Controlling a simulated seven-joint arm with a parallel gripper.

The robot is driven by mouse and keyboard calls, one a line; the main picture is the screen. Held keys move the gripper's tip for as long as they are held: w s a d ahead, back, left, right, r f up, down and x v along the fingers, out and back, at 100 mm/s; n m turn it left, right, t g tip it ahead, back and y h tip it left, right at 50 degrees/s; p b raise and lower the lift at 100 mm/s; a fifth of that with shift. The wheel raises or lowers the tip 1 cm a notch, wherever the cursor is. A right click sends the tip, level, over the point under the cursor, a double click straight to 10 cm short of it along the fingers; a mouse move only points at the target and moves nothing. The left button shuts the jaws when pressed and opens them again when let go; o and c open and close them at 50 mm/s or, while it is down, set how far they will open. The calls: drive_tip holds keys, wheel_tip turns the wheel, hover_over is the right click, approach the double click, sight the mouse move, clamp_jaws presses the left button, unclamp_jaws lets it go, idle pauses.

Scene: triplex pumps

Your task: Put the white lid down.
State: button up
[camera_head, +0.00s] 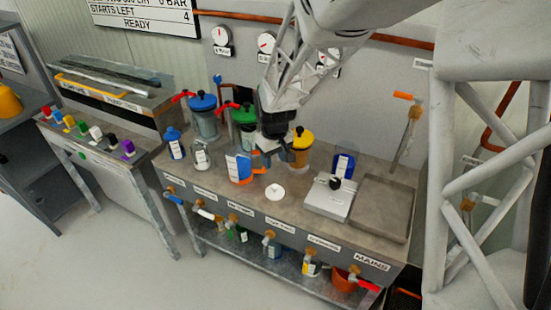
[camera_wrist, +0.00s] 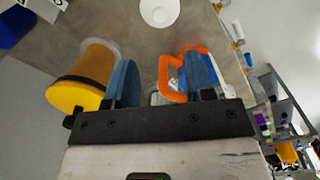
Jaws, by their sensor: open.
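The white lid (camera_head: 275,192) lies flat on the grey bench top, near its front edge, with nothing on it. It also shows in the wrist view (camera_wrist: 160,12) as a white disc at the top edge, partly cut off. My gripper (camera_head: 272,157) is above the bench, behind the lid and apart from it. In the wrist view its two blue fingers (camera_wrist: 160,65) are spread, with no lid between them.
A blue-and-orange handled jug (camera_head: 240,168) stands close left of my gripper; the yellow-topped pump (camera_head: 300,148) stands close right. Green (camera_head: 243,117) and blue (camera_head: 203,103) pumps stand behind. A white scale-like box (camera_head: 330,198) and a shallow tray (camera_head: 382,207) lie right.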

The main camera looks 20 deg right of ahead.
drive_tip(key=shift+s+r, duration=0.1)
drive_tip(key=s+a+r+m+t, duration=0.1)
drive_tip(key=s+r, duration=0.8)
drive_tip(key=s, duration=0.4)
drive_tip(key=s+a+r+m+t, duration=0.1)
drive_tip(key=s+r+m, duration=0.1)
drive_tip(key=s+r, duration=0.6)
drive_tip(key=s, duration=0.5)
drive_tip(key=shift+s+a+r+t, duration=0.3)
drive_tip(key=shift+s+a+r, duration=0.05)
drive_tip(key=shift+s, duration=0.05)
